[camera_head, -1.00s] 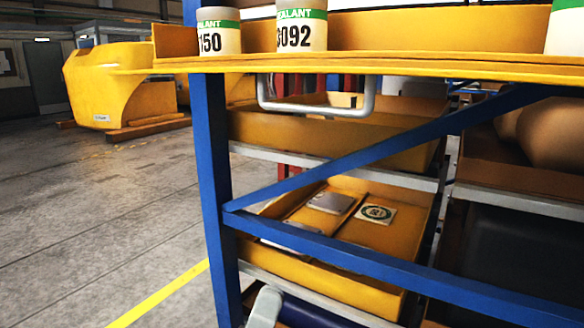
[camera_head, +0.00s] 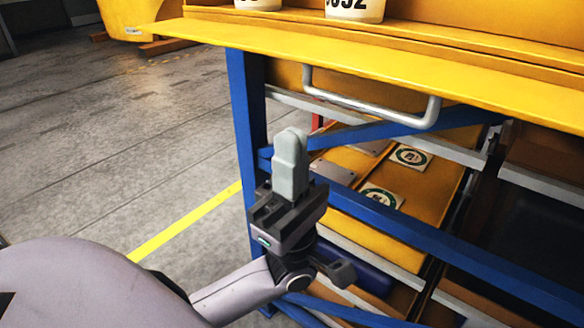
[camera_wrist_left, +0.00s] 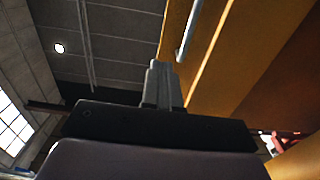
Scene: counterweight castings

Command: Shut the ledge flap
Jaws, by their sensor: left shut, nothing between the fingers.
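The yellow ledge flap (camera_head: 400,66) sticks out from the front of a blue-framed rack, roughly level. A silver bar handle (camera_head: 368,112) hangs under it. In the left wrist view, the flap's yellow underside (camera_wrist_left: 222,62) rises at the right with the handle (camera_wrist_left: 187,32) on it. My left gripper (camera_head: 291,138) is shut and empty, fingers pointing up. In the head view it appears below the flap's edge and left of the handle. In the left wrist view its fingertips (camera_wrist_left: 160,66) show just left of the flap. My right gripper is not in view.
White tubs (camera_head: 354,9) stand behind the flap. A blue upright (camera_head: 247,115) and a slanting blue brace (camera_head: 440,245) lie near my left gripper. A yellow bin (camera_head: 345,232) holding labelled items sits below. The floor at left is open, with a yellow line (camera_head: 185,222).

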